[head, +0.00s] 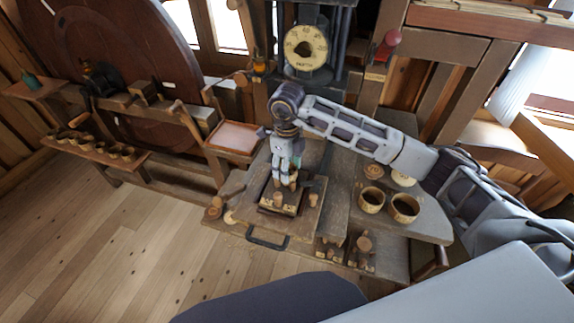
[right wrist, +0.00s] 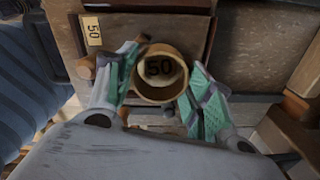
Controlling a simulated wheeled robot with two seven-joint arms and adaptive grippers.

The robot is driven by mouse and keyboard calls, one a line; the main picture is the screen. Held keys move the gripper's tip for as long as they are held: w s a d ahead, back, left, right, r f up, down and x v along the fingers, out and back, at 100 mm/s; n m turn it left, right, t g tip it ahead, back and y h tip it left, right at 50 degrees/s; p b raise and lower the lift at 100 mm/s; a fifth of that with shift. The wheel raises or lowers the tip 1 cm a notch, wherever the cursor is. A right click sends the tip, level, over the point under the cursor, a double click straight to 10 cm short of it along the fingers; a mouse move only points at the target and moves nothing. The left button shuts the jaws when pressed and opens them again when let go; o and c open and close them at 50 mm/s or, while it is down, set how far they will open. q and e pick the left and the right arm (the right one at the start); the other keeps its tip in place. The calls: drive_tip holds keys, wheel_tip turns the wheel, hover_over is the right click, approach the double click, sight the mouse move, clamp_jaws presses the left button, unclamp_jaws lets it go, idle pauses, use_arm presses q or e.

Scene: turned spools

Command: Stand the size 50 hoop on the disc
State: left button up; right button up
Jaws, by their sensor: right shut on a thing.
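The size 50 hoop (right wrist: 158,98) is a tan wooden ring, seen from above in the right wrist view. My right gripper (head: 287,184) is shut on it, with a green finger pad at each side (right wrist: 163,82). A pale round face marked 50 (right wrist: 168,73) shows inside the ring; I cannot tell whether the hoop touches it. In the head view the fingers point down over a small dark stand on the wooden board (head: 262,221) and mostly hide the hoop. A yellow 50 tag (right wrist: 93,31) lies beside the stand. My left gripper is not in view.
Two wooden rings (head: 371,201) (head: 404,209) stand on the bench to the right. Several turned pegs (head: 362,243) are at the front edge. A row of small cups (head: 98,147) sits on a shelf at the left. A dial (head: 306,48) hangs behind.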

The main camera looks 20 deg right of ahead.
drive_tip(key=shift+f+b, duration=0.25)
drive_tip(key=shift+b, duration=0.05)
drive_tip(key=o, duration=0.7)
drive_tip(key=shift+c, duration=0.2)
drive_tip(key=shift+r, duration=0.2)
drive_tip(key=shift+r+p, duration=0.15)
drive_tip(key=shift+p, duration=0.2)
wheel_tip(320, 180, up, 12)
drive_tip(key=b, duration=0.2)
drive_tip(key=shift+b, duration=0.3)
idle(1.1)
